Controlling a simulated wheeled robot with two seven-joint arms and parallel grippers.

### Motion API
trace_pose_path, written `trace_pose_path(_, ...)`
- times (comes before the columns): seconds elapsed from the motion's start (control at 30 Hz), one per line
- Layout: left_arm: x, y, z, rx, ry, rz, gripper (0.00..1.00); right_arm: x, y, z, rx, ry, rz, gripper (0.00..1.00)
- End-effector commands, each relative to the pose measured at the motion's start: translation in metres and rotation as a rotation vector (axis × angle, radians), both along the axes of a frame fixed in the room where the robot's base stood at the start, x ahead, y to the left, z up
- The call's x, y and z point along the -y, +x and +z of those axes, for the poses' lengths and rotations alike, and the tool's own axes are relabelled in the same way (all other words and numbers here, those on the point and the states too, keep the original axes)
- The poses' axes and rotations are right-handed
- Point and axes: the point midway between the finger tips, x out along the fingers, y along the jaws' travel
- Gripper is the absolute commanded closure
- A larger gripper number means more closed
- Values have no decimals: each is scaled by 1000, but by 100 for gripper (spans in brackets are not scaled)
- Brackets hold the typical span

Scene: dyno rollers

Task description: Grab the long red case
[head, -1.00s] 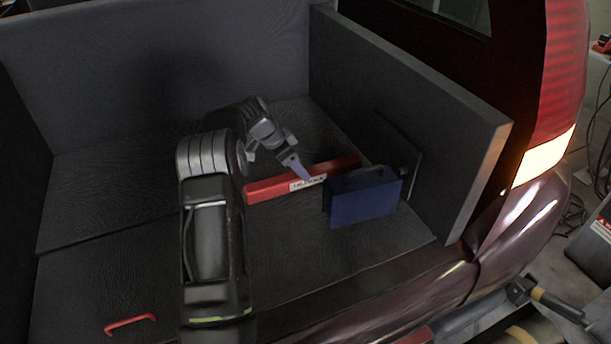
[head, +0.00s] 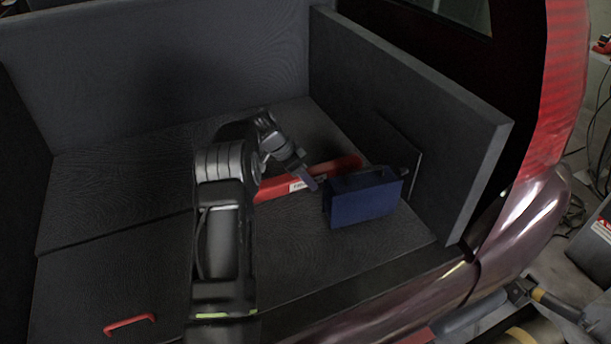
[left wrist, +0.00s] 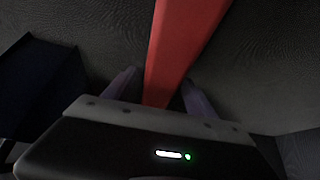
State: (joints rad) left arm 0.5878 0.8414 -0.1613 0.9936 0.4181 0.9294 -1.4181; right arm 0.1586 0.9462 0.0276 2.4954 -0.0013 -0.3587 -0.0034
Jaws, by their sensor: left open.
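The long red case (head: 337,167) lies on the dark floor of the vehicle's cargo space, partly behind the blue box. A white label shows on its side. My left gripper (head: 308,183) is over the case, pointing down, close to the label. In the left wrist view the red case (left wrist: 178,50) runs between the two open fingers of the left gripper (left wrist: 158,92), one finger on each side. I cannot tell whether the fingers touch it. My left arm hides the case's left end in the head view. My right gripper is not in view.
A blue box (head: 364,199) stands just in front of the case, close to the gripper's right. A dark side panel (head: 430,110) bounds the right. A small red handle (head: 130,324) is at the front left. The floor at left is clear.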

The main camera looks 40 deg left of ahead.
Motion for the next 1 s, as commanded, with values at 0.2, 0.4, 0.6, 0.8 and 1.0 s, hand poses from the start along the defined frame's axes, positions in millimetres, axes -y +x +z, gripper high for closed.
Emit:
trace_pose_path(0.2,0,0,0,0,0,0,41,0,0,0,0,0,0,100)
trace_pose_path(0.4,0,0,0,0,0,0,57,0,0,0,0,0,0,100)
trace_pose_path(0.6,0,0,0,0,0,0,74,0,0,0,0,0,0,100)
trace_pose_path(0.8,0,0,0,0,0,0,90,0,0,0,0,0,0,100)
trace_pose_path(1.0,0,0,0,0,0,0,100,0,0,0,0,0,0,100)
